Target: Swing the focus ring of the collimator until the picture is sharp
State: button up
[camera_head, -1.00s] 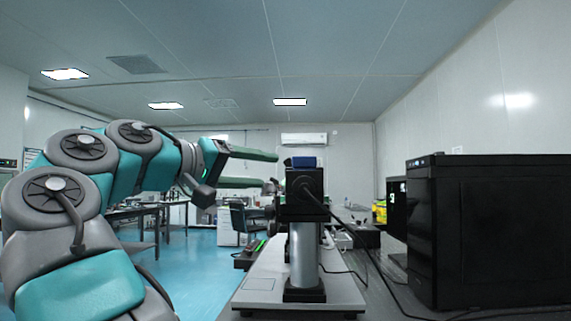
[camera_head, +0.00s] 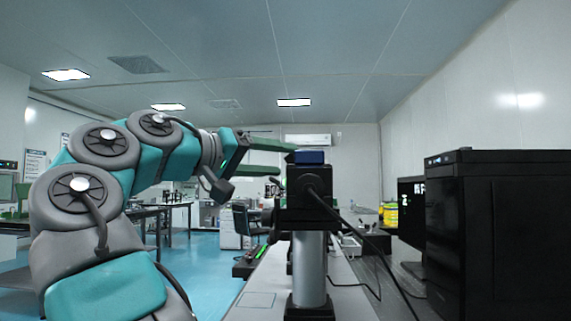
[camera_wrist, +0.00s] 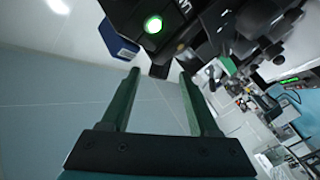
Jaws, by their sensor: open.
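A black boxy optical device (camera_head: 308,188) stands on a silver post (camera_head: 309,268) in the head view, with a blue block (camera_head: 309,157) on top. In the wrist view the black device (camera_wrist: 185,40) shows a green lit round spot (camera_wrist: 153,24), and the blue block (camera_wrist: 118,38) is beside it. My gripper (camera_head: 280,159) is open, reaching from the left behind or beside the device's upper part. I cannot make out the focus ring; the collimator is largely hidden behind the black device.
A black computer case (camera_head: 500,235) stands on the right, with a dark monitor (camera_head: 409,208) behind it. Black cables (camera_head: 352,228) hang from the device over the bench. A pale base plate (camera_head: 258,300) lies under the post. A chair (camera_head: 241,222) and open blue floor are to the left.

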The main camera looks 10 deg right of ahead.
jog(key=shift+x, duration=1.3)
jog(key=shift+c, duration=0.2)
grip_shut()
